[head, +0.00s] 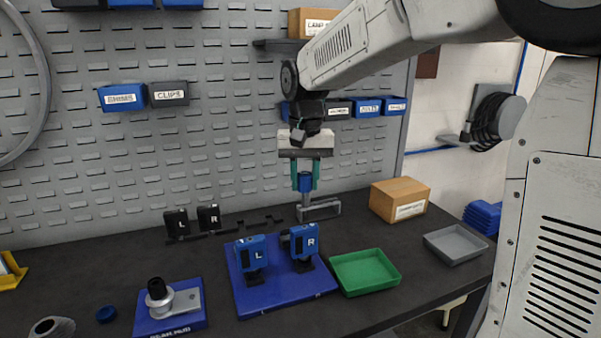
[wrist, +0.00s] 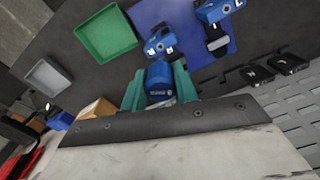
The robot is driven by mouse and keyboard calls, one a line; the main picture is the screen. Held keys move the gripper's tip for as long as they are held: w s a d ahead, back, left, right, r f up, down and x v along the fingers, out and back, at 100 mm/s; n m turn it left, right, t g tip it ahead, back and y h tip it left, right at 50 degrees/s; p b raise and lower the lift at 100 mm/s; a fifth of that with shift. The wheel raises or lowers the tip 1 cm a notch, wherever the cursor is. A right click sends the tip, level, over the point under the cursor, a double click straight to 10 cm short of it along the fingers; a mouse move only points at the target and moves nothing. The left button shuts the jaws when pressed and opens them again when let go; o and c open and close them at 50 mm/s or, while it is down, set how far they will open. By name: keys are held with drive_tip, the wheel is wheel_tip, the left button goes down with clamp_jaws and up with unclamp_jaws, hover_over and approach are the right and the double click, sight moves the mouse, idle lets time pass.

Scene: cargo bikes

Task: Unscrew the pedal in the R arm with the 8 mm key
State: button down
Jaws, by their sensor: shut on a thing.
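My gripper (head: 304,178) has two green fingers shut on a blue-handled tool, the key (head: 305,184), above the back of the bench. In the wrist view the key's blue handle (wrist: 159,80) sits between the fingers; its size print is too small to read. A grey shaft runs down from the handle towards a grey metal bracket; I cannot tell if they touch.
A blue piece lettered L (head: 251,252) stands left of R. Two black lettered blocks (head: 208,217) are behind. A green tray (head: 366,271), a grey tray (head: 455,244) and a cardboard box (head: 399,199) stand right. A blue fixture (head: 170,312) is front left.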

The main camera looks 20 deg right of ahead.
sight(306, 192)
drive_tip(key=shift+f, duration=1.95)
drive_tip(key=shift+s+f, duration=0.1)
drive_tip(key=shift+f, duration=0.45)
idle(0.3)
drive_tip(key=c, duration=1.8)
unclamp_jaws()
clamp_jaws()
drive_tip(key=n, duration=0.6)
drive_tip(key=shift+f, duration=0.1)
